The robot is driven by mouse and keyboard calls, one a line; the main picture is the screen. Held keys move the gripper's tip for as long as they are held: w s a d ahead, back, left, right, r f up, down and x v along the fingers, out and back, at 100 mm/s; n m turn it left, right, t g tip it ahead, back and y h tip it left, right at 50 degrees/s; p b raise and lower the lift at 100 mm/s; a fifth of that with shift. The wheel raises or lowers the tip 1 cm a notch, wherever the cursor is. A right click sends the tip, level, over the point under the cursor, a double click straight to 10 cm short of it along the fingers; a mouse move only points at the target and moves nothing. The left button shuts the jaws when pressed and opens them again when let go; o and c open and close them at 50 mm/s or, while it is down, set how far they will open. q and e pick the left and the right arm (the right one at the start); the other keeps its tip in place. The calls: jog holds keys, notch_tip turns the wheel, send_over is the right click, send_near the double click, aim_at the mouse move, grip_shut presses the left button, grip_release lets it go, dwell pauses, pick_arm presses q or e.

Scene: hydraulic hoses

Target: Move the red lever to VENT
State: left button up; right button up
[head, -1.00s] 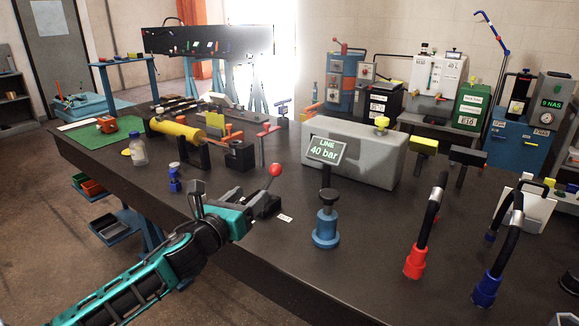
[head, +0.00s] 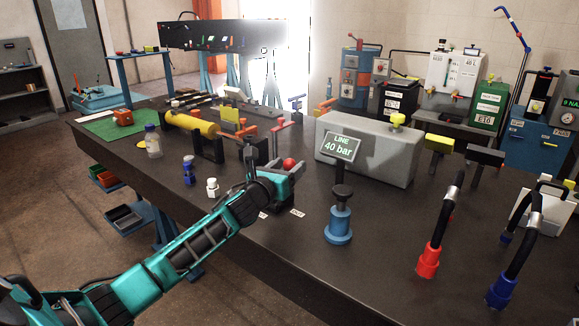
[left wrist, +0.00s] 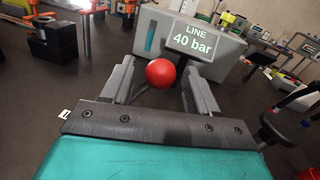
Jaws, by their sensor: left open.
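The lever's round red knob (head: 289,163) shows at my left gripper (head: 284,174) in the head view; the gripper and forearm hide the lever's base and most of its shaft. In the left wrist view the red knob (left wrist: 160,72) sits between the two open grey fingers of my left gripper (left wrist: 159,80), with a visible gap on each side. The fingers are not closed on it. Two small white labels lie on the bench by the gripper, one of them (head: 298,213) to its right; I cannot read which is VENT. My right gripper is not in view.
Hoses with red (head: 428,262) and blue ends stand farther right. A blue fitting, a white fitting (head: 212,187) and a bottle stand left.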

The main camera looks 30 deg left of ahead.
pick_arm(q)
jog(key=shift+w, duration=0.6)
grip_shut()
dwell(0.3)
